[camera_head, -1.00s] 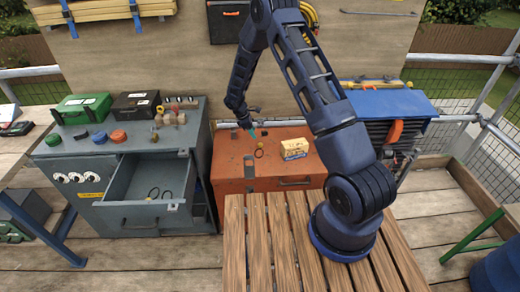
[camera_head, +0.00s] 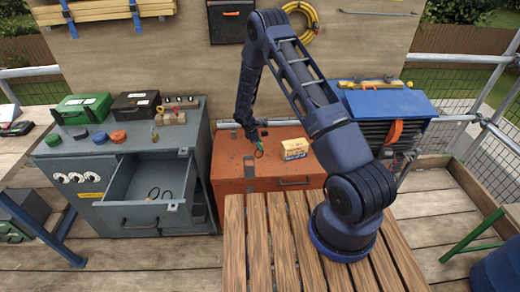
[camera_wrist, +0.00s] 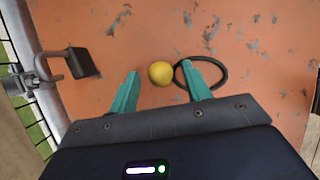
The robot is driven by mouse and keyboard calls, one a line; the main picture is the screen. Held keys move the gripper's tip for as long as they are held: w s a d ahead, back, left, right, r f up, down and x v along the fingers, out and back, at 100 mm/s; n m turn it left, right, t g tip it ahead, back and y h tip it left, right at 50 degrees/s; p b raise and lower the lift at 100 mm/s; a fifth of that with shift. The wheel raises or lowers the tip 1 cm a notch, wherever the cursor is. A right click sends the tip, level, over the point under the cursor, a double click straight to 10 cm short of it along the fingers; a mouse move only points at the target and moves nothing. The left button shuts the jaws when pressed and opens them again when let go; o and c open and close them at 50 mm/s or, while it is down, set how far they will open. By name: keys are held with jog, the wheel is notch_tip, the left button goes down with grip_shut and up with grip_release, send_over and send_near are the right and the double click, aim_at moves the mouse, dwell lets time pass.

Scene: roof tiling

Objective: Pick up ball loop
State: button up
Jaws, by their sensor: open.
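The ball loop is a yellow ball (camera_wrist: 160,73) with a black loop (camera_wrist: 221,74) on the orange chest top, seen in the wrist view. My gripper (camera_wrist: 165,85) is open, with its teal fingers on either side of the ball. The right finger overlaps part of the black loop in the picture. I cannot tell whether the fingers touch the ball or the chest. In the head view my gripper (camera_head: 257,143) is low over the orange chest (camera_head: 232,165), and the ball is hidden there.
A yellow box (camera_head: 295,149) stands on the chest right of my gripper. A grey cabinet (camera_head: 90,165) with an open drawer (camera_head: 147,198) stands to the left. A blue-topped unit (camera_head: 390,103) is at right.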

jog(key=c, duration=1)
jog(key=shift+c, duration=0.2)
jog(key=shift+r, duration=0.1)
grip_shut()
